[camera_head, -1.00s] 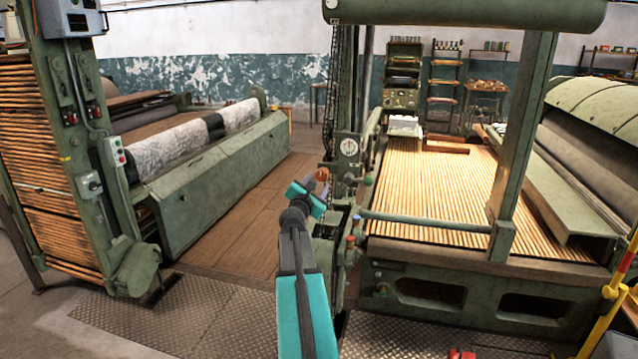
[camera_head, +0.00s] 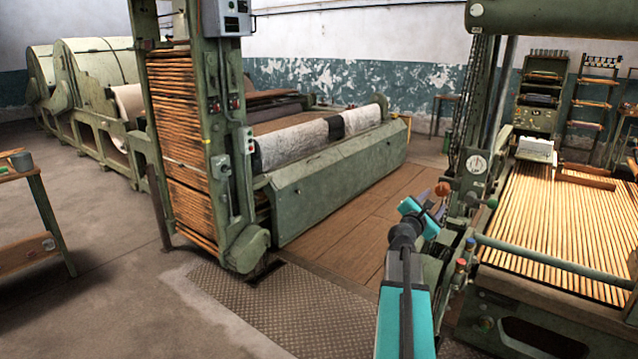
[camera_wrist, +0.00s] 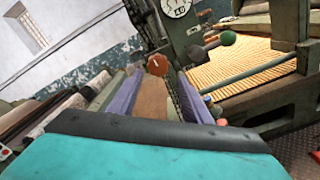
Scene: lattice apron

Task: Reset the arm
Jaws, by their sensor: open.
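My gripper (camera_head: 428,203) is at the end of my teal and black arm, in front of the green loom frame. In the wrist view, its two lavender fingers (camera_wrist: 158,100) stand apart with nothing clearly held between them. An orange-brown knob (camera_head: 442,189) shows just past the fingertips; in the wrist view the knob (camera_wrist: 157,65) appears just above the gap. I cannot tell whether it touches a finger.
A round dial (camera_head: 477,164) and a green ball knob (camera_head: 492,202) are close right of my gripper. A slatted bed (camera_head: 560,230) lies at right. A tall slatted stack (camera_head: 182,150) stands left. Open floor (camera_head: 110,280) lies at lower left.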

